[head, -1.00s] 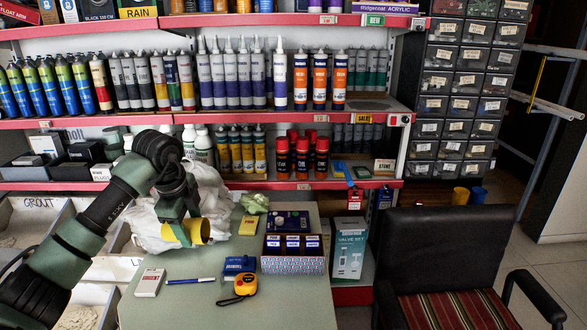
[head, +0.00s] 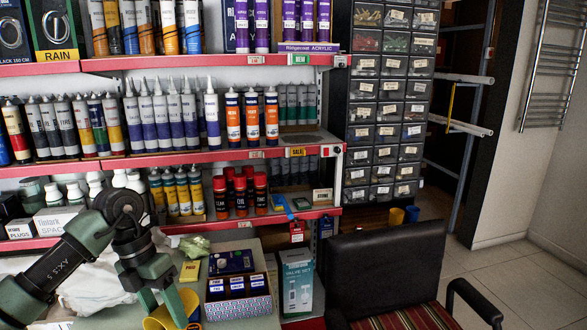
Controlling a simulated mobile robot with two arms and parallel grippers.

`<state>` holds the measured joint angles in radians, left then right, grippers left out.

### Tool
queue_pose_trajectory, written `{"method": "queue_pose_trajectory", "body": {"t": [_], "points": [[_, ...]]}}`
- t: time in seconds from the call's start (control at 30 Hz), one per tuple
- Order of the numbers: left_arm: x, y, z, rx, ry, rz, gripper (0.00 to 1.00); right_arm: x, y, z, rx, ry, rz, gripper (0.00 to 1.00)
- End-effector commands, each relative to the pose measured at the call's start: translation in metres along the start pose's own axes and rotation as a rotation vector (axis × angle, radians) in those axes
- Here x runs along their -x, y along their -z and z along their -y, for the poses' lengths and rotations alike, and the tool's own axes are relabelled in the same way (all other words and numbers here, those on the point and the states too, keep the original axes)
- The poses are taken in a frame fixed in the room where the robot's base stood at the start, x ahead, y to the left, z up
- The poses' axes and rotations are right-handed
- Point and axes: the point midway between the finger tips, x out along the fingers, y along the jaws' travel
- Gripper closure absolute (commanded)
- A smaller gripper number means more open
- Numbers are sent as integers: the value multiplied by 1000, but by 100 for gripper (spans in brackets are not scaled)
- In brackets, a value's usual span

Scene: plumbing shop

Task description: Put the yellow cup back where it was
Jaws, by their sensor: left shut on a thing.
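My left gripper (head: 172,315) reaches down at the bottom left of the head view, shut on the yellow cup (head: 188,299). The cup is partly hidden by the fingers and cut off by the lower picture edge. It is in front of the green tabletop, left of the patterned box; whether it touches the table I cannot tell. Another yellow cup (head: 396,215) stands beside a blue cup (head: 411,214) behind the black chair, below the drawer cabinet. My right gripper is not in view.
A patterned box with labelled compartments (head: 238,308) and a dark box (head: 231,262) stand on the table. A yellow sponge (head: 190,271) and green cloth (head: 194,245) lie near my gripper. A valve set box (head: 296,283) and black chair (head: 388,265) are to the right.

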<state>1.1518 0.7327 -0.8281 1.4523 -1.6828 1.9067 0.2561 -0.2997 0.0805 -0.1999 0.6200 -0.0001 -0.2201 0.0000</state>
Motion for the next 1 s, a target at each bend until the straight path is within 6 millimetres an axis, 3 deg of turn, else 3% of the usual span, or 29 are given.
{"method": "queue_pose_trajectory", "body": {"t": [0.37,0.7,0.9,1.0], "points": [[-28,36,51,-989,-4,-267,91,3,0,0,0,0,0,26],[-56,89,86,-1972,-5,-532,91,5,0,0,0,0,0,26],[-66,118,96,-2433,-5,-656,91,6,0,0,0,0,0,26],[-69,128,99,-2572,-4,-691,91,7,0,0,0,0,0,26]]}}
